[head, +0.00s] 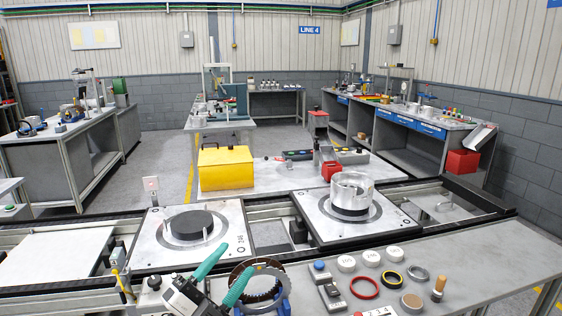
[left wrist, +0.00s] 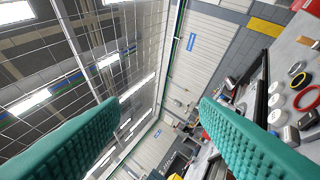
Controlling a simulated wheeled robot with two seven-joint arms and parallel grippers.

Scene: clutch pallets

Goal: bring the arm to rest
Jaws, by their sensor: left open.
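My left gripper (head: 236,258) is at the bottom of the head view, over the near bench's edge. Its two teal fingers point up and to the right, spread apart with nothing between them. In the left wrist view the two fingers (left wrist: 160,103) frame the ceiling and far wall. A dark toothed ring on a blue stand (head: 268,283) is just right of the fingers; I cannot tell whether they touch it. My right gripper is not in view.
A pallet with a dark disc (head: 228,245) and one with a silver housing (head: 310,222) sit on the conveyor. A red ring (head: 364,288), a wooden-handled tool (head: 438,288) and several small parts lie on the near bench (head: 500,262). A yellow box (head: 226,168) stands beyond.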

